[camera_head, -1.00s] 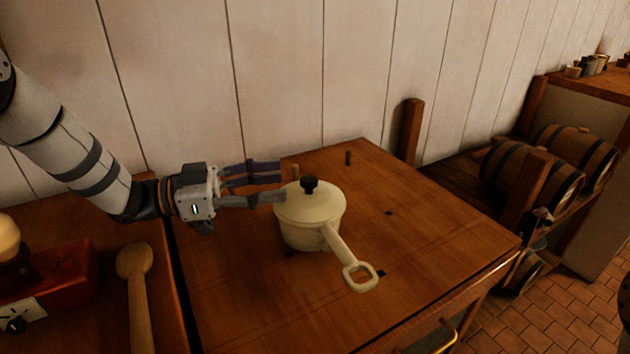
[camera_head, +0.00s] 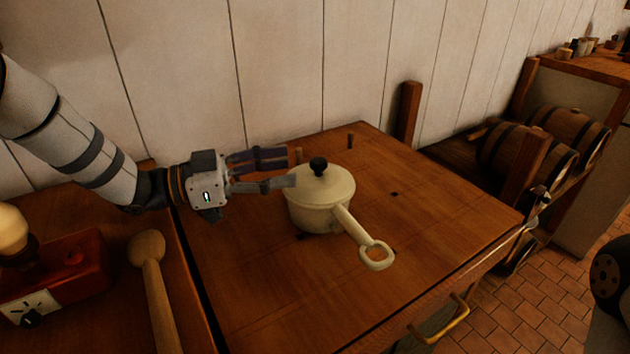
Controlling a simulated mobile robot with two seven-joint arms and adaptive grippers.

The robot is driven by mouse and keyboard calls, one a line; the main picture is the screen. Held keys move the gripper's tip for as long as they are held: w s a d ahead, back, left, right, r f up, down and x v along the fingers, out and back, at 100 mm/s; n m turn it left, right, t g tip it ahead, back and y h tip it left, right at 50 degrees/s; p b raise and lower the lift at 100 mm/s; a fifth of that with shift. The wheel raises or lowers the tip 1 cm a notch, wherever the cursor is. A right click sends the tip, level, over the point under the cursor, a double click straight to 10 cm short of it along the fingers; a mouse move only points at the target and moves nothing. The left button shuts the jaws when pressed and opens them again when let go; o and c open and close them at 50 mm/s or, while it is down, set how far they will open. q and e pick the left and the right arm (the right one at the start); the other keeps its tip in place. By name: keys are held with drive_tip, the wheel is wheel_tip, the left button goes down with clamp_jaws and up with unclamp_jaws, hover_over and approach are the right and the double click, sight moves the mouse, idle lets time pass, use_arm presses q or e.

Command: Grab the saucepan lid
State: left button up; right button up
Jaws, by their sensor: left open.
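The cream saucepan lid (camera_head: 335,181) with its black knob (camera_head: 318,166) sits on the cream saucepan (camera_head: 318,217). The saucepan stands on the wooden table, its looped handle (camera_head: 376,254) pointing toward the front right. My left gripper (camera_head: 291,169) is open, just left of the knob, with its fingers pointing right. The nearer fingertip overlaps the lid's left edge in the picture; I cannot tell whether it touches. Nothing is between the fingers. My right gripper is not in view.
A wooden spoon (camera_head: 152,280) and a red box with a dial (camera_head: 55,270) lie on the left counter. A plank wall (camera_head: 280,70) closes the back. The tabletop right of the saucepan is clear.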

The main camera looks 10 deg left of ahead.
sight(320, 160)
use_arm(q)
drive_tip(key=x, duration=0.7)
drive_tip(key=shift+w+d+f, duration=0.15)
drive_tip(key=shift+w+f, duration=0.15)
drive_tip(key=shift+w, duration=0.15)
clamp_jaws()
